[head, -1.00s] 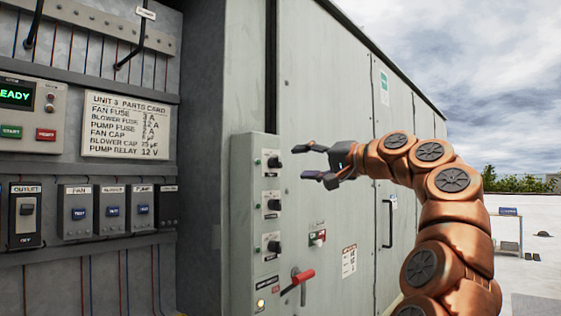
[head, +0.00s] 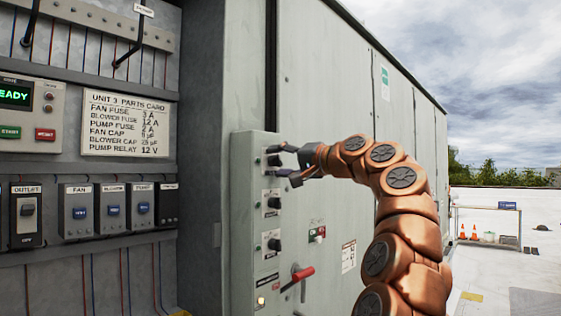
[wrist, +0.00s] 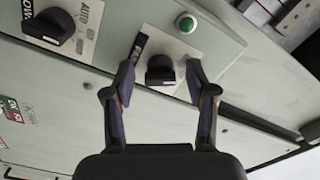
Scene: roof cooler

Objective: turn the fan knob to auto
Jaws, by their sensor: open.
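The top black knob (head: 273,160) is on the grey control panel (head: 243,215), above two similar knobs. In the wrist view this knob (wrist: 160,71) sits between my gripper's fingers, with a small gap on each side. My gripper (head: 279,160) is open and empty at the panel; the fingers also show in the wrist view (wrist: 160,64). A dark label plate (wrist: 138,46) beside the knob is partly hidden by a finger, and its text is hard to read. The knob's pointing direction is unclear.
The neighbouring knob (wrist: 50,27) has an AUTO marking beside it. A green button (wrist: 186,22) is near the top knob. Lower down are a third knob (head: 274,244) and a red-handled lever (head: 302,274). An open cabinet with breakers (head: 78,212) is at left. Open roof lies at right.

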